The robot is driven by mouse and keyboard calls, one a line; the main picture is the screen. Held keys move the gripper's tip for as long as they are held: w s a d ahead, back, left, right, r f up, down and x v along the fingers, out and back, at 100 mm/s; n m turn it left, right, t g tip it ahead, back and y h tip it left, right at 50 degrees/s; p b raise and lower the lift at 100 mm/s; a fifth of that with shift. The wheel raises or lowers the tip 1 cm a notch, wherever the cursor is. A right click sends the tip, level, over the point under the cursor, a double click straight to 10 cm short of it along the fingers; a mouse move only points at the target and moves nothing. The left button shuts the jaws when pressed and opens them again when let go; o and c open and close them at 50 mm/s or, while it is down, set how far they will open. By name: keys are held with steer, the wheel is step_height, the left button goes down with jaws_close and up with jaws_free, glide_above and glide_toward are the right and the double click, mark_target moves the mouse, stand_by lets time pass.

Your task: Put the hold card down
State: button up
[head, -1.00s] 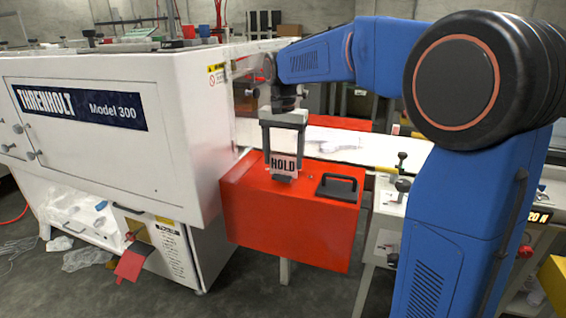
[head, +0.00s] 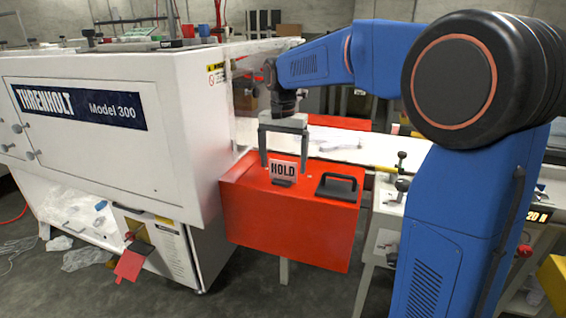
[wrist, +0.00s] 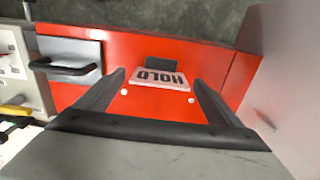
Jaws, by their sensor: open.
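The hold card (head: 284,169), white with black HOLD lettering, stands upright in a small dark base on top of the red box (head: 290,228). The card also shows in the wrist view (wrist: 160,78), upside down, with its dark base (wrist: 162,60) beyond it. My gripper (head: 283,170) is open, with one finger on each side of the card. In the wrist view my gripper (wrist: 160,82) has a visible gap between each finger and the card's edges.
A dark plate with a handle (head: 337,187) lies on the red box just right of the card. The white Threnholt machine (head: 110,130) stands close on the left. A white conveyor bed (head: 345,146) runs behind the box.

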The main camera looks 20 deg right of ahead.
step_height(320, 180, up, 12)
steer(key=s+d+f+n+t, duration=0.1)
steer(key=s+d+f+n, duration=0.15)
steer(key=s, duration=0.65)
steer(key=s+d+f+n+t, duration=0.15)
steer(key=s+f, duration=0.25)
steer(key=s, duration=0.5)
steer(key=s+d+f+n+t, duration=0.2)
steer(key=s+d+f+n, duration=0.1)
steer(key=s+f, duration=1.1)
steer(key=shift+s, duration=0.7)
